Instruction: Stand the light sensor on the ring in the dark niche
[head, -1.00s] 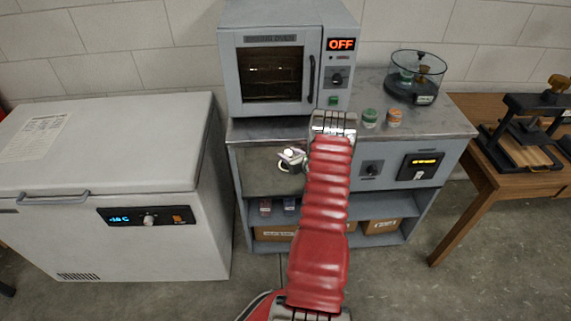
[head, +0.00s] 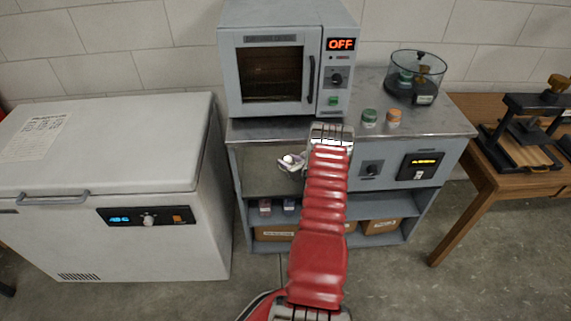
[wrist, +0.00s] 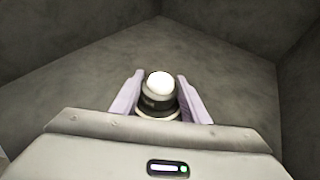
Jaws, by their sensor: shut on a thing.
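The light sensor (wrist: 160,86) has a white dome on a dark body. It stands upright between the two pale fingers of my gripper (wrist: 159,78) in the wrist view, and the gripper is shut on it. In the head view its white top (head: 288,159) shows left of my red arm, in front of the niche (head: 258,178) of the grey bench. Dark grey walls and a floor surround it in the wrist view. A pale rim shows under the sensor; I cannot tell whether it is the ring. My arm hides the niche's right part.
A drying oven (head: 272,73) reading OFF stands on the bench (head: 364,80). A chest freezer (head: 108,150) is at left, a wooden table (head: 470,121) at right.

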